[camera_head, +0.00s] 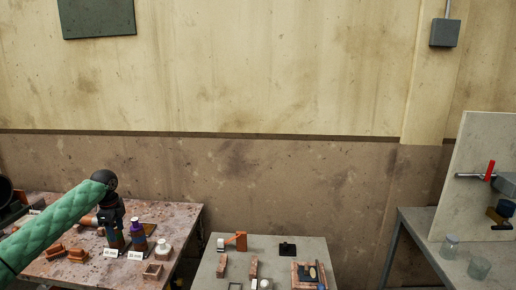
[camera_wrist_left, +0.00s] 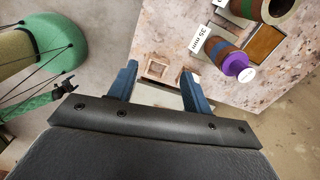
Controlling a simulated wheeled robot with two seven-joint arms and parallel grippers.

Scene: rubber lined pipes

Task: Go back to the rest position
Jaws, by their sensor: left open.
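My left gripper (camera_wrist_left: 160,84) is open in the left wrist view, with its two blue fingers apart and nothing between them. Beyond the fingers, a small square wooden frame (camera_wrist_left: 157,69) lies on the speckled table, apart from them. In the head view my left arm (camera_head: 50,225), in a green quilted sleeve, reaches in from the left. Its gripper (camera_head: 116,238) hangs over the left table (camera_head: 186,222), close to a purple-capped bottle (camera_head: 138,232). My right gripper is in neither view.
White labels, one reading 35 mm (camera_wrist_left: 202,39), stand by the pipe pieces. Reddish brackets (camera_head: 77,254) lie left. The right bench (camera_head: 412,222) has glass jars (camera_head: 450,246) and an upright panel. A gap separates the tables.

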